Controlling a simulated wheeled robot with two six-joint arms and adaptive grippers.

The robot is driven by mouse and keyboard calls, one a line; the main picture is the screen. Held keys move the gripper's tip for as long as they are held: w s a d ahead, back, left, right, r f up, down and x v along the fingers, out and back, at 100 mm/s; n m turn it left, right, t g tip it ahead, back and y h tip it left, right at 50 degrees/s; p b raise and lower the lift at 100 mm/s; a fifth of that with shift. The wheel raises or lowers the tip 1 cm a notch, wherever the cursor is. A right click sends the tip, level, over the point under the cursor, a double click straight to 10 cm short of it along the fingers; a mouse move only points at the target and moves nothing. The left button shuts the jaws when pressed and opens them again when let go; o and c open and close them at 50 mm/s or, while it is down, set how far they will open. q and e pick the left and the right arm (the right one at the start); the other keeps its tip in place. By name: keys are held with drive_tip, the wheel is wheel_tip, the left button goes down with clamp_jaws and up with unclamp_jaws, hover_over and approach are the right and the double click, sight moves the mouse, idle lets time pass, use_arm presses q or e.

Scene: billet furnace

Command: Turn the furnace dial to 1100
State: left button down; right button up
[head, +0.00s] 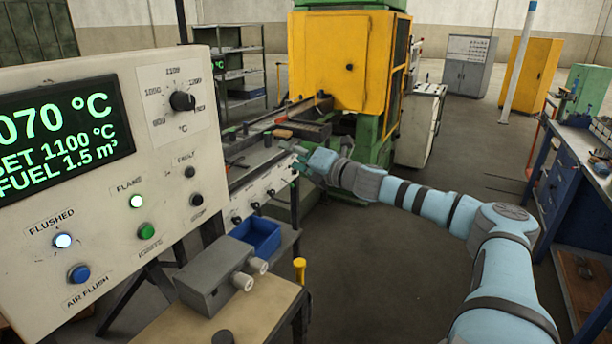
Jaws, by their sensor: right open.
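The furnace dial (182,101) is a black round knob on a pale scale plate, at the upper right of the cream control panel (105,165). The number 1100 is printed above and left of the knob; its exact pointing is too small to read. The dark display (60,135) shows SET 1100 °C in green, above FUEL 1.5 m³, with a cut-off figure ending in 070 °C on top. My right gripper (290,148) is open, small and partly hard to make out, beside the bench right of the panel, well apart from the dial. My left gripper is out of view.
A grey box (212,277) and blue bin (257,236) stand below the panel. A yellow and green machine (342,60) stands behind. Floor is clear in the middle.

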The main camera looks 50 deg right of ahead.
drive_tip(key=d+f+m+g+h, duration=0.1)
drive_tip(key=d+f+m, duration=0.2)
drive_tip(key=f, duration=0.3)
drive_tip(key=shift+s+d+f, duration=0.15)
drive_tip(key=shift+s+f, duration=0.1)
drive_tip(key=shift+f, duration=0.1)
drive_tip(key=shift+o, duration=0.3)
drive_tip(key=shift+r, duration=0.1)
